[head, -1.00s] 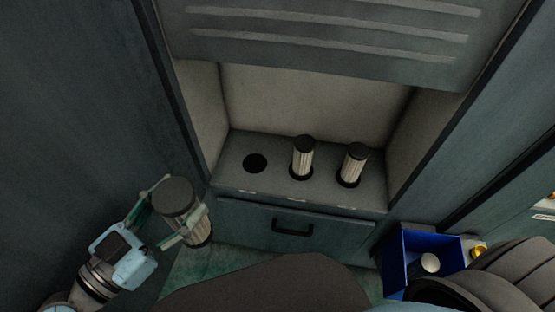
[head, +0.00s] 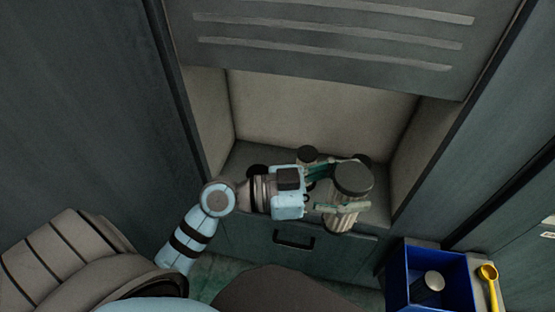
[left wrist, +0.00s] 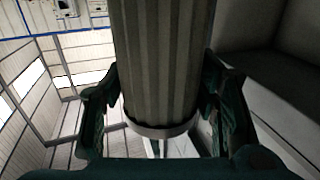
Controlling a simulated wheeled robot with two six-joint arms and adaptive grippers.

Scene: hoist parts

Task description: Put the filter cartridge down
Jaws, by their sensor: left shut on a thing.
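My left gripper (head: 358,188) is shut on a filter cartridge (head: 340,221), a pale pleated cylinder with a wide dark cap. It holds the cartridge roughly upright, cap up, in front of the shelf's right part. In the left wrist view the pleated body (left wrist: 160,65) fills the space between the two green fingers (left wrist: 165,105), with a metal ring at its end. The cabinet shelf (head: 243,160) has a dark round hole (head: 257,170) at left, partly hidden by my arm. My right gripper is out of view.
A drawer with a dark handle (head: 293,239) is below the shelf. Side walls and a slatted panel (head: 330,40) above frame the recess. A blue bin (head: 400,275) with a cylindrical thing (head: 433,281) inside stands at lower right, beside a yellow object (head: 489,273).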

